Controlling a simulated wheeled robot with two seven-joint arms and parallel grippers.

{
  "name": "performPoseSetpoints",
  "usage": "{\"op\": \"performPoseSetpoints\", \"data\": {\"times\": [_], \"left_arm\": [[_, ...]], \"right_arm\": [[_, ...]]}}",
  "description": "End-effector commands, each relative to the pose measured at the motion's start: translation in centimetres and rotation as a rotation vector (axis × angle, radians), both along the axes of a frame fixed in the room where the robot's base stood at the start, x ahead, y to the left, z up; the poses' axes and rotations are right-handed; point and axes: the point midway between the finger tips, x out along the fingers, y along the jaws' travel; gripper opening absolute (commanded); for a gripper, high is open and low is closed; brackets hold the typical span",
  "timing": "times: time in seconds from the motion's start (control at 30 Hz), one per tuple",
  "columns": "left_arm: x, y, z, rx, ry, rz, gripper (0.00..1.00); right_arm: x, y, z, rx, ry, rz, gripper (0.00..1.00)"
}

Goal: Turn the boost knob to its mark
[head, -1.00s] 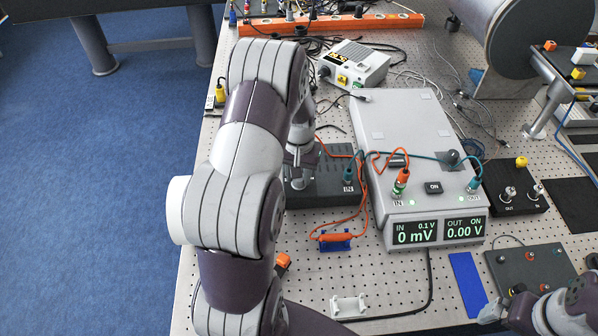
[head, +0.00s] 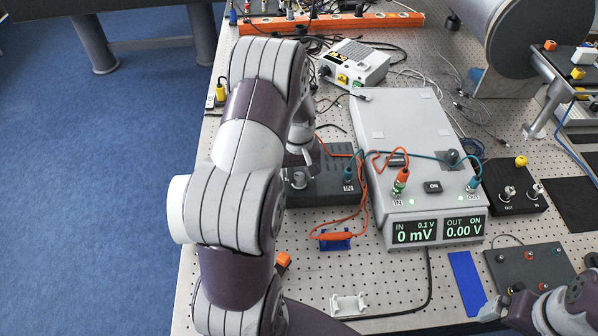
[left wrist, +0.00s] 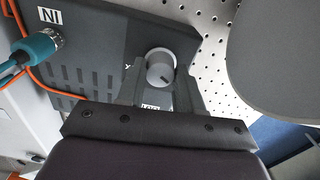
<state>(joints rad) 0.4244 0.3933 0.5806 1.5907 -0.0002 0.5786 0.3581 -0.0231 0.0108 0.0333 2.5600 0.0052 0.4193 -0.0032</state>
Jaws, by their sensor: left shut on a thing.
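The boost knob (head: 298,179) is a round grey knob on the left part of a black box (head: 328,185). In the left wrist view the knob (left wrist: 160,66) has a silver top with a short dark pointer line and sits between my fingers. My left gripper (left wrist: 158,82) is shut on it; in the head view the gripper (head: 304,156) is partly hidden by my arm. A white label (left wrist: 151,106) near the knob is partly covered, and I cannot make out the mark. My right gripper (head: 492,308) shows at the lower right, its jaws unclear.
A teal plug (left wrist: 38,46) sits in the IN socket of the black box. Orange leads run to a grey meter (head: 415,160) at its right, reading 0 mV and 0.00 V. A blue holder (head: 335,241) and a white holder (head: 348,305) stand in front.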

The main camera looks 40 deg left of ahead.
Motion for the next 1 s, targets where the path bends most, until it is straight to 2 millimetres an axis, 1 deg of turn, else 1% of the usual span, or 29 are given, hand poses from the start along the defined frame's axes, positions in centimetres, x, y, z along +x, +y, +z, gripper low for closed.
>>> {"op": "performPoseSetpoints", "data": {"times": [0.2,0.23,0.3,0.57,0.67,0.77,0.9,1.0], "left_arm": [[0.2,0.1,0.2,0.004,-0.008,0.001,0.05],[0.2,0.1,0.2,0.004,-0.008,0.001,0.42],[0.2,0.1,0.2,0.004,-0.008,0.001,0.61],[0.1,0.1,0.1,0.001,-0.004,0.0,0.61],[0.2,0.1,0.8,0.003,-0.006,0.0,0.61],[0.2,0.1,2.8,0.004,-0.01,0.0,0.61],[0.2,0.1,6.7,0.004,-0.01,0.0,0.61],[0.2,0.1,9.3,0.004,-0.009,0.0,0.61]], "right_arm": [[0.0,0.0,0.0,0.0,0.0,0.0,1.0],[0.0,0.0,0.0,0.0,0.0,0.0,1.0],[0.0,0.0,0.0,0.0,0.0,0.0,1.0],[0.0,0.0,0.0,0.0,0.0,0.0,1.0],[0.0,0.0,-0.3,0.0,0.0,0.0,1.0],[0.0,0.0,-0.9,0.0,0.0,0.0,1.0],[0.0,0.0,-1.8,0.0,0.0,0.0,1.0],[0.0,0.0,-2.2,0.0,0.0,0.0,1.0]]}}
